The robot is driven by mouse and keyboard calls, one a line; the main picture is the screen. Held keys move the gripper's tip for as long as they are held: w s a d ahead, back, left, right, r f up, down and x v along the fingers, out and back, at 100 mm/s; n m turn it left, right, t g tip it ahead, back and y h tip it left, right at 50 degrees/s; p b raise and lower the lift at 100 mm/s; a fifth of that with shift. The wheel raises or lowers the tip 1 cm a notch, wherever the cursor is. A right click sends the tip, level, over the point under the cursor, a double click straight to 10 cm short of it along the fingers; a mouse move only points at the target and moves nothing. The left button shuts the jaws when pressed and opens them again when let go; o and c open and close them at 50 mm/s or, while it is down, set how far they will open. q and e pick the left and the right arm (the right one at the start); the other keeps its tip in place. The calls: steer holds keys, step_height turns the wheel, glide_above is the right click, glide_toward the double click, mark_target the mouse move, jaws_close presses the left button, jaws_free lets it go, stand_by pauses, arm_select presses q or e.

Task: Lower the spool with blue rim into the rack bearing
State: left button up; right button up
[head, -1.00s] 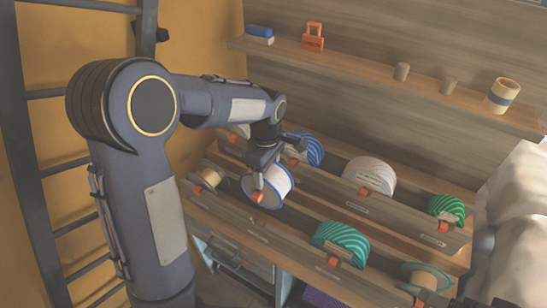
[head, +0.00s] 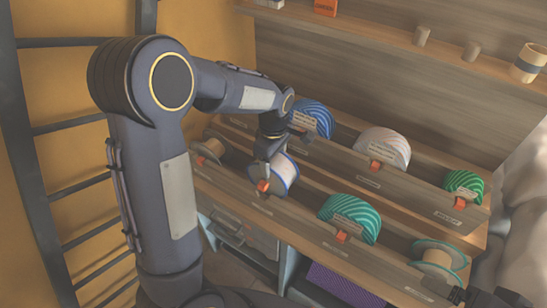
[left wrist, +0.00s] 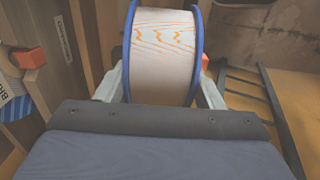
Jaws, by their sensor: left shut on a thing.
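The spool with blue rim (head: 287,172) is pale with a blue edge. It is held over the front row of the rack (head: 310,222), between a tan spool and a green striped spool. My left gripper (head: 266,172) is shut on it. In the left wrist view the spool (left wrist: 163,60) stands between the two pale fingers, with orange wavy marks on its winding. Its bearing is hidden behind the spool and gripper, so I cannot tell whether they touch. What looks like my right gripper (head: 455,294) shows at the lower right edge; its fingers are unclear.
The front row also holds a tan spool (head: 210,148), a green striped spool (head: 352,216) and a teal-rimmed spool (head: 438,258). The back row holds blue striped (head: 315,118), pale (head: 385,148) and green (head: 464,184) spools. A wall shelf (head: 400,38) runs above. A dark ladder-like frame (head: 60,200) stands at left.

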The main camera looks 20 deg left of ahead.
mark_target(273, 166)
arm_select(q)
steer(key=shift+f+b, duration=1.5)
steer(key=shift+f, duration=0.8)
steer(key=o, duration=1.8)
steer(key=shift+r, duration=3.9)
